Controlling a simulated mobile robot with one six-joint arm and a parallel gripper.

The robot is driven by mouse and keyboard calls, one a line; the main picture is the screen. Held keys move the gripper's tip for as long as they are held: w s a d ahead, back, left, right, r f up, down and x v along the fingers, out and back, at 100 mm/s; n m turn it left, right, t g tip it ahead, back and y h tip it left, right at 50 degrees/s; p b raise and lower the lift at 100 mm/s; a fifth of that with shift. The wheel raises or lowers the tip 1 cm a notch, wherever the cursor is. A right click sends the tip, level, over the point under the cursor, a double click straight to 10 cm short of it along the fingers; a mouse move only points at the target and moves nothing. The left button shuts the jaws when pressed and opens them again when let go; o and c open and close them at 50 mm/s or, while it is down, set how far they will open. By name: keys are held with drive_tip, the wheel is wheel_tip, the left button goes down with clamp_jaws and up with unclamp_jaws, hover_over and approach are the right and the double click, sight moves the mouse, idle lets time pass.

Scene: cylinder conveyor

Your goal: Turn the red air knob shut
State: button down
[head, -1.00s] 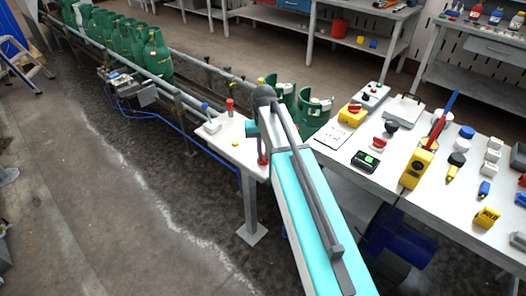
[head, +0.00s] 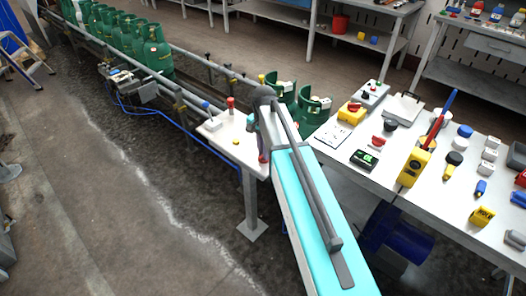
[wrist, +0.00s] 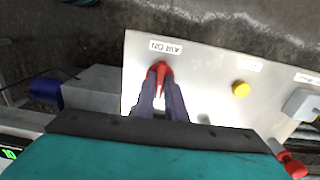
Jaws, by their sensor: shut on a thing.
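The red air knob (wrist: 159,68) sits on a white panel (wrist: 205,75) beside a label (wrist: 165,46) that seems to read "AIR ON", upside down in the wrist view. My gripper (wrist: 159,90) has its two dark fingers closed on the knob, with its red end showing beyond the fingertips. In the head view the panel is a small white table (head: 228,133) beside the conveyor, and only a bit of red shows by my arm's end. My arm hides most of the gripper there.
A yellow button (wrist: 241,89) and a grey box (wrist: 301,104) are on the panel to the right of the knob. Green gas cylinders (head: 155,52) stand on the conveyor. A bench (head: 335,157) crowded with tools stands to the right of my arm.

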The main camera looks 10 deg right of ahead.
drive_tip(key=shift+d+m, duration=0.1)
drive_tip(key=shift+m, duration=0.2)
drive_tip(key=c, duration=1.8)
unclamp_jaws()
drive_tip(key=shift+r, duration=0.15)
wheel_tip(320, 180, up, 14)
drive_tip(key=b, duration=0.2)
drive_tip(key=shift+f, duration=0.25)
